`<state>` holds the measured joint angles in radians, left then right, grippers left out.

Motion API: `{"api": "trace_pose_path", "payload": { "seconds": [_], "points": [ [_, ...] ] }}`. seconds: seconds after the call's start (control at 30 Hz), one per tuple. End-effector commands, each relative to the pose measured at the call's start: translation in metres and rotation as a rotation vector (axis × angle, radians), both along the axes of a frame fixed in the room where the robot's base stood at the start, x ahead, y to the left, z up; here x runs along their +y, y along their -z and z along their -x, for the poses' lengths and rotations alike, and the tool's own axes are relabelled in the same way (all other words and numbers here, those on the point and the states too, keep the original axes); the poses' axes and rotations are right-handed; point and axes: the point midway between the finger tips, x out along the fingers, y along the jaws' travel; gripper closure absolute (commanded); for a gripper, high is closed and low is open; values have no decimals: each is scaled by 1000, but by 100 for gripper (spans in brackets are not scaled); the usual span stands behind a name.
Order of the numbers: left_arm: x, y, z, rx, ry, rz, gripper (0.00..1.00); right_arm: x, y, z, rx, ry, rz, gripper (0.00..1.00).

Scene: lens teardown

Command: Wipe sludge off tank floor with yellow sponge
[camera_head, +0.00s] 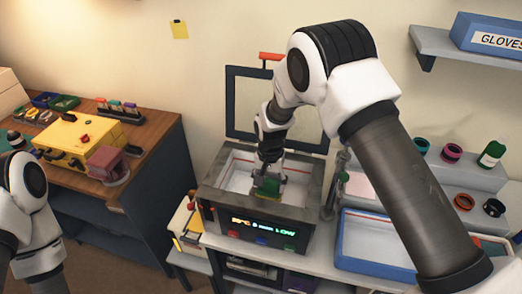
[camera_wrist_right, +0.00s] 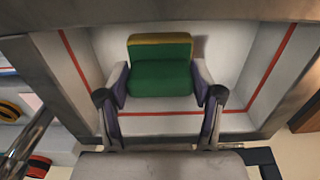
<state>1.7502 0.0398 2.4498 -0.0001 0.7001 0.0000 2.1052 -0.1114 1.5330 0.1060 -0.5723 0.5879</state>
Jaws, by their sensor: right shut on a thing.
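My right gripper (camera_head: 267,183) reaches down into the open grey tank (camera_head: 225,197). It is shut on a sponge, green with a yellow layer along one edge. The sponge (camera_wrist_right: 160,72) sits between the two fingers in the right wrist view, inside the tank walls. I cannot tell whether it touches the tank floor. The pale tank floor (camera_wrist_right: 223,55) shows around the sponge, and a red line runs along the walls. No sludge is clearly visible; the sponge hides part of the floor. My left arm is at the left edge of the head view, but its gripper does not show.
The tank's dark-framed lid (camera_head: 232,105) stands open behind it. A lit display (camera_head: 262,228) is on its front. A blue-rimmed tray (camera_head: 375,262) lies to the right, below stepped shelves with rings and a green bottle (camera_head: 491,153). A wooden desk with a yellow box (camera_head: 78,138) stands left.

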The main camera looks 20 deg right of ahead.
Motion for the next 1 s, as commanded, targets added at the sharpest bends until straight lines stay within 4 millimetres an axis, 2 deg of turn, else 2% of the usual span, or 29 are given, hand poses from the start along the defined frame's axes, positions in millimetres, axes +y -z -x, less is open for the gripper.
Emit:
{"api": "trace_pose_path", "payload": {
  "seconds": [0.1,0.33,1.0],
  "points": [
    [0,-12,0,0,0,0,53,-2,-15,1,-1,-1,0,62],
    [0,-24,0,1,0,0,53,-5,-31,2,0,-2,0,62],
    [0,-24,0,1,0,0,53,-5,-33,2,-4,-12,0,62]
  ]
}}
